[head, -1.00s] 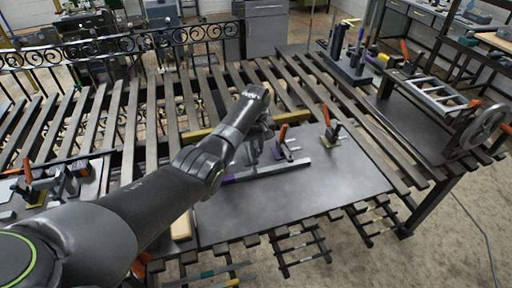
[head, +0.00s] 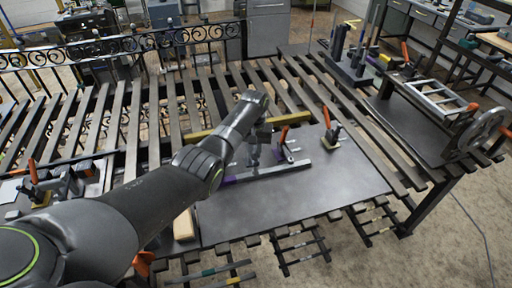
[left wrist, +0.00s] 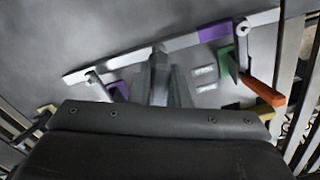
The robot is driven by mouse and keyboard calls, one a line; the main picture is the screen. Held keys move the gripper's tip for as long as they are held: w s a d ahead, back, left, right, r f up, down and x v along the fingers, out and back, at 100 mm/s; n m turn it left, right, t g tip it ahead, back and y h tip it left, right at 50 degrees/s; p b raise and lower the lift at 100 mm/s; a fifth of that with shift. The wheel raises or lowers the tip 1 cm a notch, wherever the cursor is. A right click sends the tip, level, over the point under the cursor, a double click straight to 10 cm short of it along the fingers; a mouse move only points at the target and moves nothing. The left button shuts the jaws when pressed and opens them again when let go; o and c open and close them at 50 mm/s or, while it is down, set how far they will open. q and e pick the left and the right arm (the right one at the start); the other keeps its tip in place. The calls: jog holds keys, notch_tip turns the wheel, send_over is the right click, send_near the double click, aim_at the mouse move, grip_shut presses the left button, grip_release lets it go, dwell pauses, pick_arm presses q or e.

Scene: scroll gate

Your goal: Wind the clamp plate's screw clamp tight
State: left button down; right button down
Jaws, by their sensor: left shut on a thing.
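The clamp plate (head: 330,190) is a flat dark grey sheet on the slatted table. A pale bar with purple marks (head: 290,166) lies across it and also shows in the left wrist view (left wrist: 185,44). My left gripper (head: 254,160) points down over the bar's middle; its fingers also show in the left wrist view (left wrist: 160,75). It is shut on what seems to be the screw clamp's handle, mostly hidden by the fingers. I cannot tell how tight the screw sits. My right gripper is not in view.
An orange-handled toggle clamp (head: 285,140) stands right beside my left gripper; its handle also shows in the left wrist view (left wrist: 264,91). Another clamp (head: 331,130) stands farther right. A yellow bar (head: 200,134) lies behind. The plate's front right is clear.

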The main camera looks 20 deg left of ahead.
pick_arm(q)
jog(key=m, duration=0.2)
jog(key=shift+a+r+m+p, duration=0.15)
jog(key=shift+a+m+p, duration=0.15)
jog(key=shift+m, duration=0.1)
jog(key=w+m+b, duration=0.1)
jog(key=m+b, duration=0.1)
jog(key=m, duration=0.5)
jog(key=w+a+m+b, duration=0.1)
jog(key=m+b, duration=0.1)
jog(key=m, duration=0.6)
jog(key=w+m+b, duration=0.1)
jog(key=m+b, duration=0.1)
jog(key=m, duration=0.5)
jog(key=shift+w+a+m, duration=0.15)
jog(key=shift+a+m, duration=0.1)
jog(key=shift+m, duration=0.05)
jog(key=shift+w+d+r+m+b, duration=0.15)
jog(key=shift+m+b, duration=0.35)
jog(key=shift+m, duration=0.35)
jog(key=shift+w+f+m+b, duration=0.1)
jog(key=shift+m+b, duration=0.35)
jog(key=shift+m, duration=0.4)
jog(key=c, duration=1.4)
grip_release()
jog(key=shift+c, duration=0.2)
jog(key=shift+o, duration=0.4)
jog(key=shift+s, duration=0.15)
